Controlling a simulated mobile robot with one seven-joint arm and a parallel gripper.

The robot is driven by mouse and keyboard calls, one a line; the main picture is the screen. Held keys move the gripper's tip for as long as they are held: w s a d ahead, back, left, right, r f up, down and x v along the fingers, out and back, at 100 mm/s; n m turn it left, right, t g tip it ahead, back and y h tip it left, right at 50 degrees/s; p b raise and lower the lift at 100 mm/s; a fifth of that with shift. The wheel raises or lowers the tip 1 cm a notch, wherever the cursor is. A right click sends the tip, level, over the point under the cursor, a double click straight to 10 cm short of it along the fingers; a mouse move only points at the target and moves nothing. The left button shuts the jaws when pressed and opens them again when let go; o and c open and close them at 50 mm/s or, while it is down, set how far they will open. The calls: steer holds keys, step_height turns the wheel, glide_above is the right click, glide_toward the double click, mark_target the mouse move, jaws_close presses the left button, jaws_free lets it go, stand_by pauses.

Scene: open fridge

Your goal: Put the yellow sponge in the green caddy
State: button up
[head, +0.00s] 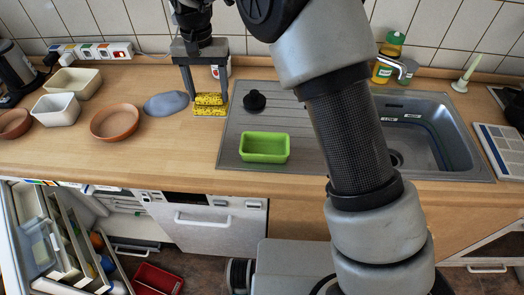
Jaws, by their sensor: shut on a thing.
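The yellow sponge (209,99) is between the fingertips of my gripper (207,100), at the back middle of the counter. My gripper points down and is shut on it. The sponge shows as two yellow bands with dark specks and a darker line between them. I cannot tell whether it touches the counter. The green caddy (264,157) is an open, empty-looking rectangular tub. It sits on the sink's grey drainboard near the front edge, to the right of and nearer than my gripper.
A grey-blue flat round thing (166,104) lies just left of my gripper. A terracotta dish (115,122) and white tubs (56,109) stand farther left. A black knob-like thing (254,100) is on the drainboard behind the caddy. My arm hides part of the sink (430,135).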

steer(key=s+d+b, duration=0.1)
steer(key=s+d, duration=0.1)
steer(key=d, duration=0.5)
steer(key=s+d, duration=0.3)
steer(key=d, duration=0.5)
glide_above(265, 152)
step_height(265, 152, down, 6)
steer(key=shift+f, duration=2.25)
steer(key=shift+f, duration=0.2)
steer(key=o, duration=1.1)
steer(key=shift+r, duration=0.1)
